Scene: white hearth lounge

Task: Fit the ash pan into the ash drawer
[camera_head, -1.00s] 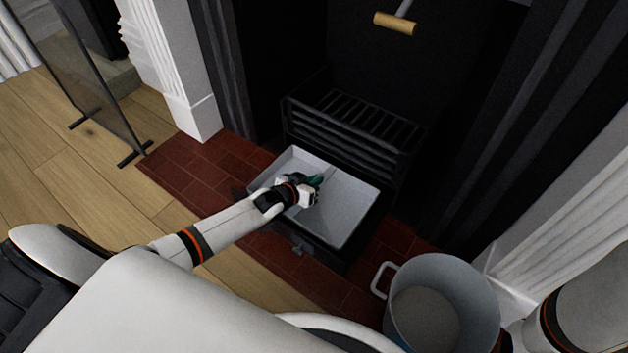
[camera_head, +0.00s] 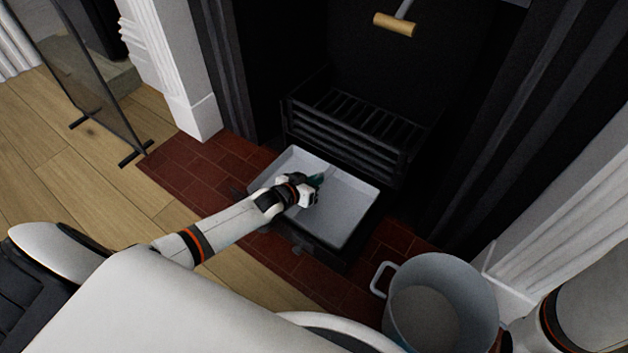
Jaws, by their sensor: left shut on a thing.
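The ash pan (camera_head: 345,213) is a shallow light-grey tray with a bar across its middle. It lies in or on the black ash drawer (camera_head: 322,256), which is pulled out below the black grate (camera_head: 350,130). The pan's rim shows just above the drawer's edges; I cannot tell whether it is fully seated. My left gripper (camera_head: 312,186) is over the pan's middle, shut on its cross bar, and its fingers hide part of the bar. My right gripper is not in view; part of my right arm shows at the lower right.
A grey bucket (camera_head: 478,300) with a side handle stands on the red brick hearth (camera_head: 205,165) to the right of the drawer. A glass fire screen (camera_head: 85,75) stands at the left. A wooden-handled tool (camera_head: 394,24) is at the top. White pillars flank the fireplace.

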